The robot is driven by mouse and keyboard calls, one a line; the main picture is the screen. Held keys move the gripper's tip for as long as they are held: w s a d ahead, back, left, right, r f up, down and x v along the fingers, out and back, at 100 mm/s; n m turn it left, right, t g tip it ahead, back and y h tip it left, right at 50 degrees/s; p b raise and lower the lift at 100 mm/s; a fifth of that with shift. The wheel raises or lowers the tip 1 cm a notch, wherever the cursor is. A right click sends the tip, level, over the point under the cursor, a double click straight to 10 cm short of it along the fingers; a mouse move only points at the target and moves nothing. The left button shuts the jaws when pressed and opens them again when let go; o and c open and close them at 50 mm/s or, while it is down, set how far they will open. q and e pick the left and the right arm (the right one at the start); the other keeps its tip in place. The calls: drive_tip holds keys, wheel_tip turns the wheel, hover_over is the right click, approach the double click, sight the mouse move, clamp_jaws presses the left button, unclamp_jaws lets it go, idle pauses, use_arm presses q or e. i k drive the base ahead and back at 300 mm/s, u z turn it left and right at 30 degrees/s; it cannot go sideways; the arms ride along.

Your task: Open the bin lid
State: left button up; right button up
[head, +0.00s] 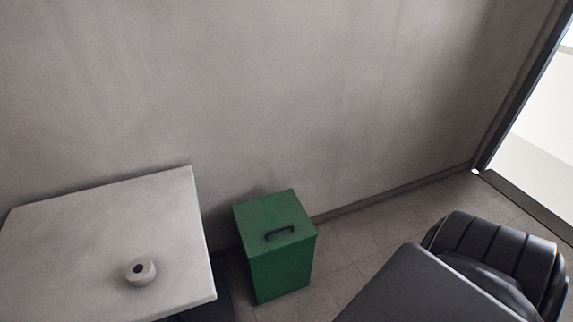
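A green bin (282,271) stands on the floor against the wall, just right of a pale table. Its flat green lid (262,212) lies shut on top. A dark bar handle (280,233) sits on the lid near its front edge. Neither of my grippers shows in the head view.
The pale table (90,240) at the left carries a small round pale object (141,271) with a dark centre. Black padded furniture (440,285) fills the lower right. Tiled floor (350,262) lies open between the bin and it. A bright framed opening (545,130) is at the far right.

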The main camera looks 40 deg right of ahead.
sight(277, 221)
drive_tip(key=k, duration=0.4)
drive_tip(key=z, duration=0.8)
drive_tip(key=i, duration=1.1)
drive_tip(key=u, duration=0.2)
